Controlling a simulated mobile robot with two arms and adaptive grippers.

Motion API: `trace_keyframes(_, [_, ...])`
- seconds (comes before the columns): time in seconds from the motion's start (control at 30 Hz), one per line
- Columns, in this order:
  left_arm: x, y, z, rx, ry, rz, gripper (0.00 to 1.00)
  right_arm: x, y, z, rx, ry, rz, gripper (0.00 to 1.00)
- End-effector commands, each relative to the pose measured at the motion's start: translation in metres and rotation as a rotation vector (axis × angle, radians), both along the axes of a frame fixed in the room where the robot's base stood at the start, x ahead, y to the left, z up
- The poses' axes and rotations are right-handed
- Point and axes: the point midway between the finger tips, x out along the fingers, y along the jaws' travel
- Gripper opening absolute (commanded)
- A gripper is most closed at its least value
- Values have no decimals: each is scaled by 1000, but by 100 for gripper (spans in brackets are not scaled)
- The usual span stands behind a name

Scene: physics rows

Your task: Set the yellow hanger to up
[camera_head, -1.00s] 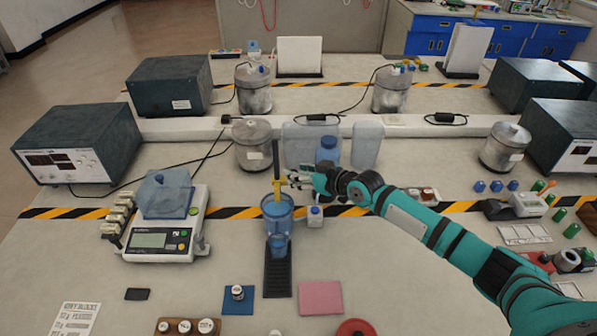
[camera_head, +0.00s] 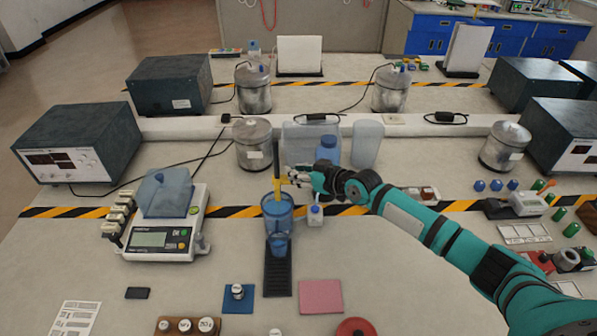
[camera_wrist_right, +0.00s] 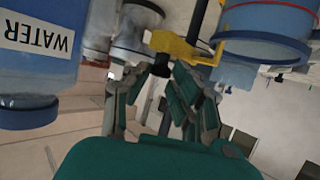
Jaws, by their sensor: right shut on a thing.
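The yellow hanger (camera_head: 279,181) is on a dark upright post (camera_head: 276,154) that rises from a black base (camera_head: 278,278). A translucent blue container (camera_head: 278,212) is just below the hanger, with a smaller blue cup (camera_head: 278,245) under it. My right gripper (camera_head: 289,176) comes in from the right and is shut on the hanger's right side. In the right wrist view, which looks upside down, the yellow hanger (camera_wrist_right: 182,45) is at my fingertips (camera_wrist_right: 172,68). The blue container (camera_wrist_right: 262,50) is beside it. My left gripper is not in view.
A blue-capped water bottle (camera_head: 328,150) stands behind my right gripper. A small white bottle (camera_head: 315,215) is close below it. A balance (camera_head: 162,240) stands at left. Blue (camera_head: 238,304) and pink (camera_head: 321,297) pads lie in front.

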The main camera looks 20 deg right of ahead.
Motion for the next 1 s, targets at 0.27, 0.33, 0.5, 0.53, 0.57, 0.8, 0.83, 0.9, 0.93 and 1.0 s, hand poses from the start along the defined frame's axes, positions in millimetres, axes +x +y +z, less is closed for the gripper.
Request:
trace_keyframes(0.27, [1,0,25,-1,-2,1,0,1,0,36,0,-2,0,0])
trace_keyframes(0.33, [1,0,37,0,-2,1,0,1,0,55,0,-5,0,0])
trace_keyframes(0.5, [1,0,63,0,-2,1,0,1,0,96,1,-8,0,0])
trace_keyframes(0.53, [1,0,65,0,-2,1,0,1,0,100,0,-7,0,0])
trace_keyframes(0.57, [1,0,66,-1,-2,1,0,1,0,103,1,-6,0,0])
trace_keyframes(0.8, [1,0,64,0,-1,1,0,2,0,104,3,-10,-1,0])
trace_keyframes(0.83, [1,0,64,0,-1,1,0,2,0,104,4,-10,-1,0])
trace_keyframes(0.9, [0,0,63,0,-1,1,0,2,0,105,4,-11,-1,24])
trace_keyframes(0.93, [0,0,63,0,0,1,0,2,0,105,4,-12,-2,28])
trace_keyframes(1.0, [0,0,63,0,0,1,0,2,-1,104,3,-10,-1,37])
